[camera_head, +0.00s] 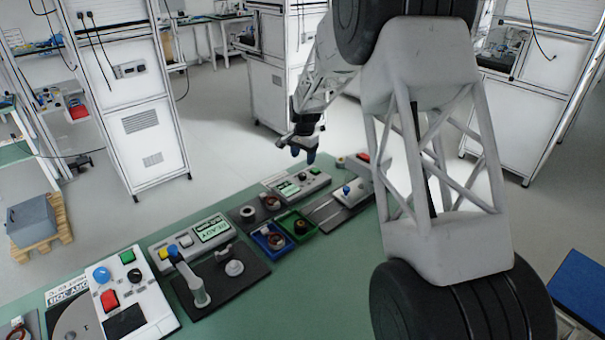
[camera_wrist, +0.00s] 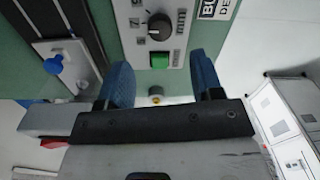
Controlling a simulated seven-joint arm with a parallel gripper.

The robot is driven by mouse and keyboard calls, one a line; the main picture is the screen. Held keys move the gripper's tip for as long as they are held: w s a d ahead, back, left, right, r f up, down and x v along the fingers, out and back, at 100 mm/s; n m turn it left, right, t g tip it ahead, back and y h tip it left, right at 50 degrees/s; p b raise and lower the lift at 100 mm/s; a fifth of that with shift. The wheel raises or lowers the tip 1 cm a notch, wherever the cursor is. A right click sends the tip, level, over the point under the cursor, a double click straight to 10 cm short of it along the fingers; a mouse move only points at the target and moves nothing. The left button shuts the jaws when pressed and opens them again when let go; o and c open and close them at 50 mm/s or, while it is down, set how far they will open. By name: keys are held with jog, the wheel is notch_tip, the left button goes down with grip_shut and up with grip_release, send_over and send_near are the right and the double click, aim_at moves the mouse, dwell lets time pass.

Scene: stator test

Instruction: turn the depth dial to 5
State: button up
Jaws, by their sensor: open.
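The dial (camera_wrist: 160,27) is a black round knob with small numbers around it, on a light grey panel (camera_wrist: 184,8) near the top of the wrist view. I cannot read its setting for sure. The panel also shows in the head view (camera_head: 318,181), at the far end of the bench. My gripper (camera_wrist: 162,80) is open, with nothing between its blue fingertips. In the wrist view its fingers sit below the dial, on either side of a green button, apart from the knob. In the head view my gripper (camera_head: 303,153) hangs above and behind the panel.
The green button (camera_wrist: 159,60) is just below the dial. Left of it is a slide fixture with a blue knob (camera_wrist: 53,64). Blue (camera_head: 268,241) and green (camera_head: 297,226) bins stand in front of the panel. A lever fixture (camera_head: 195,290) is nearer.

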aim_at(302, 174)
jog(key=shift+f, duration=0.15)
jog(key=shift+a+f, duration=0.1)
jog(key=shift+f, duration=3.6)
jog(key=shift+c, duration=0.2)
jog(key=c, duration=0.9)
